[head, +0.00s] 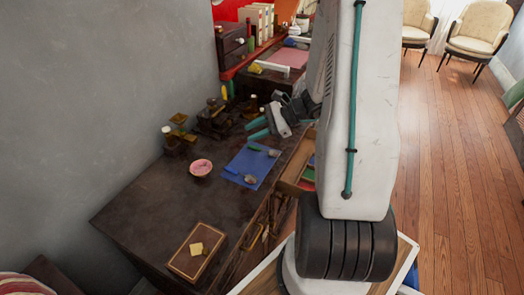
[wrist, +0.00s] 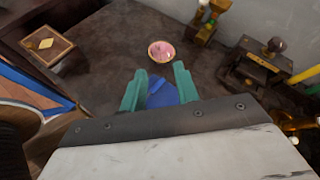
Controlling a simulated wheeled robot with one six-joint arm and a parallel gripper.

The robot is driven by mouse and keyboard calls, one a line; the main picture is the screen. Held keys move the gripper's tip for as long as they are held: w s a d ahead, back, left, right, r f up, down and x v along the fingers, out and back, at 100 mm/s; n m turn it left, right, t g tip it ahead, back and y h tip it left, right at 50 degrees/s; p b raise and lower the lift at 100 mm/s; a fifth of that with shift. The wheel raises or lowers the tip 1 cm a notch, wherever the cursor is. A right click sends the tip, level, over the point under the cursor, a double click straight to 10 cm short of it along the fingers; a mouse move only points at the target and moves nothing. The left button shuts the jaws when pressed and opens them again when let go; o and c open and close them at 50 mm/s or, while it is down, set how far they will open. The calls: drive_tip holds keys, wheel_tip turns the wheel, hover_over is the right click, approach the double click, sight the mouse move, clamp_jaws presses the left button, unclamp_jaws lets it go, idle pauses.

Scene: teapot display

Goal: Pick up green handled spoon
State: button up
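A blue mat (head: 240,160) lies on the dark desk, and two small spoon-like items lie on it. The far one (head: 254,147) has a green handle end and a grey end to its right. The near one (head: 250,179) has a grey end and a handle that blends into the mat. My gripper (head: 257,129) is open and empty, with teal fingers apart, above the desk near the mat's far edge. In the wrist view, part of the mat (wrist: 162,95) shows between the fingers. No spoon can be made out there.
A pink bowl (head: 201,168) stands left of the mat. A brown box (head: 196,250) lies at the desk's near end. Dark and brass items (head: 214,118) stand along the wall. An open drawer (head: 291,177) juts out right of the mat.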

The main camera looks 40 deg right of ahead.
sight(265, 150)
drive_tip(key=s+d+f+m+t+h, duration=0.1)
drive_tip(key=d+f+m, duration=0.2)
drive_tip(key=d+f, duration=0.1)
drive_tip(key=s+d+f+m+t+h, duration=0.1)
drive_tip(key=d+f+m+t, duration=0.1)
drive_tip(key=d+f+m, duration=0.1)
drive_tip(key=s+d+f+m+t+h, duration=0.1)
drive_tip(key=d+f+m+h, duration=0.1)
drive_tip(key=d+f, duration=0.3)
drive_tip(key=shift+s+d+f+m+t, duration=0.1)
drive_tip(key=shift+s+f+m+t, duration=0.05)
drive_tip(key=shift+f+m, duration=0.2)
drive_tip(key=shift+s+f+m+t, duration=0.15)
drive_tip(key=shift+f+m, duration=0.1)
drive_tip(key=shift+f, duration=0.2)
drive_tip(key=shift+w+f+h, duration=0.25)
drive_tip(key=shift+w+h, duration=0.05)
drive_tip(key=x, duration=0.7)
drive_tip(key=shift+w+d, duration=0.15)
drive_tip(key=shift+d, duration=0.1)
drive_tip(key=shift+c, duration=0.3)
clamp_jaws()
